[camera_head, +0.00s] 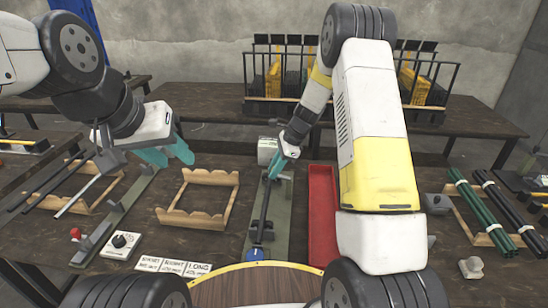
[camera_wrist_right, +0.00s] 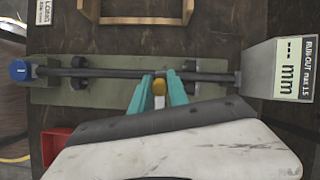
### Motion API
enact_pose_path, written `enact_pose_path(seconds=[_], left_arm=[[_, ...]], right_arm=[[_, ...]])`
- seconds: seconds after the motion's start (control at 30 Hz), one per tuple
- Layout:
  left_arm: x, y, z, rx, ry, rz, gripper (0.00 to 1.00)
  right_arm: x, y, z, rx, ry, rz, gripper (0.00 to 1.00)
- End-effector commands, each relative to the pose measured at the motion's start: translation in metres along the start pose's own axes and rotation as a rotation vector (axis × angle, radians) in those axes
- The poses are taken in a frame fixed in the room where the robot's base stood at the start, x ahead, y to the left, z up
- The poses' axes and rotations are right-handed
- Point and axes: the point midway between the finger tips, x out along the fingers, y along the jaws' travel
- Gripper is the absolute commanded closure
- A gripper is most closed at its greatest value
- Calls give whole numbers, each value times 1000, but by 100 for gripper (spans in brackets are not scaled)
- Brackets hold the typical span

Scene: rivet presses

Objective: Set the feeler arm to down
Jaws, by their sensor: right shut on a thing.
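The run-out gauge has a grey-green base (camera_wrist_right: 60,95) with a long dark bar (camera_wrist_right: 110,73) lying along it on supports. A blue knob (camera_wrist_right: 18,70) is at one end and a display box marked "mm" and "RUN-OUT" (camera_wrist_right: 292,68) at the other. My left gripper (camera_head: 167,156) is open and empty, above the table.
A red tray (camera_head: 322,215) lies right of the gauge, and a wooden rack (camera_head: 165,215) left of it. A white box with a black dial (camera_head: 121,243) and label cards (camera_head: 172,267) are at front left. Green rods (camera_head: 478,205) lie at right.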

Motion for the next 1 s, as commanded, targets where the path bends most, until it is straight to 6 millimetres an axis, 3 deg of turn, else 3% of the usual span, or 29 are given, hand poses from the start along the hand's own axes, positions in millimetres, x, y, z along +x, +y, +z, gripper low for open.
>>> enact_pose_path(seconds=[0.4, 1.0], left_arm=[[0, 0, 0, 0, 0, 0, 61], [0, 0, 0, 0, 0, 0, 61]], right_arm=[[16, 1, 0, 8, 228, 66, 100], [20, 2, 0, 13, 274, 81, 100]])
